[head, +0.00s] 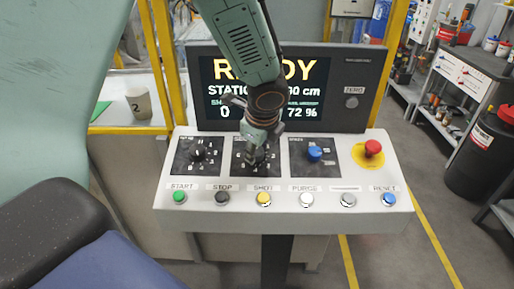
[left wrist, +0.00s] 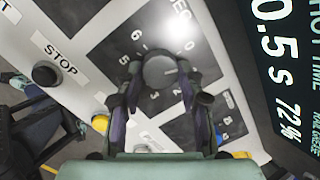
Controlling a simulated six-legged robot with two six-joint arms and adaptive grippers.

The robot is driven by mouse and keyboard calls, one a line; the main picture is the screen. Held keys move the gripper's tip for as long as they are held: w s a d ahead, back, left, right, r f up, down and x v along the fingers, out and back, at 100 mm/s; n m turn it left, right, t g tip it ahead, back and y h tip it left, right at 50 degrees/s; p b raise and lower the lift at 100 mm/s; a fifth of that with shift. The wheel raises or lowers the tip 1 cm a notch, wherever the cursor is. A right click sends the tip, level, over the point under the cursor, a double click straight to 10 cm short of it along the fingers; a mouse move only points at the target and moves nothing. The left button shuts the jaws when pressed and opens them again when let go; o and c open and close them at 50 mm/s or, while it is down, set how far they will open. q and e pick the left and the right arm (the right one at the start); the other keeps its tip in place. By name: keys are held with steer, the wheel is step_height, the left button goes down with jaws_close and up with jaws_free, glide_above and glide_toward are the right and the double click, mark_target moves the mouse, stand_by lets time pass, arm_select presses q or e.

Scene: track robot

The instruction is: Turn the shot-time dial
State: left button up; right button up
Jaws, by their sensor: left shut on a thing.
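The shot-time dial (left wrist: 158,72) is a dark round knob on a black numbered plate, the middle plate of the console. A light mark on the knob points to the right in the left wrist view. My left gripper (head: 257,150) reaches down onto the dial from above, hiding most of it in the head view. In the left wrist view its two fingers (left wrist: 159,80) stand on either side of the knob, shut on it. The display (head: 262,90) reads READY; in the left wrist view the display (left wrist: 276,70) shows 0.5 s and 72%.
A black dial (head: 198,153) is on the left plate and a blue knob (head: 314,153) on the right one. A red emergency button (head: 373,148) stands at the right. A row of buttons, including yellow SHOT (head: 264,198), runs along the front. Yellow posts stand behind.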

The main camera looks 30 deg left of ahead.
arm_select(q)
steer(key=o, duration=1.2)
steer(key=v, duration=1.2)
steer(key=shift+w, duration=0.1)
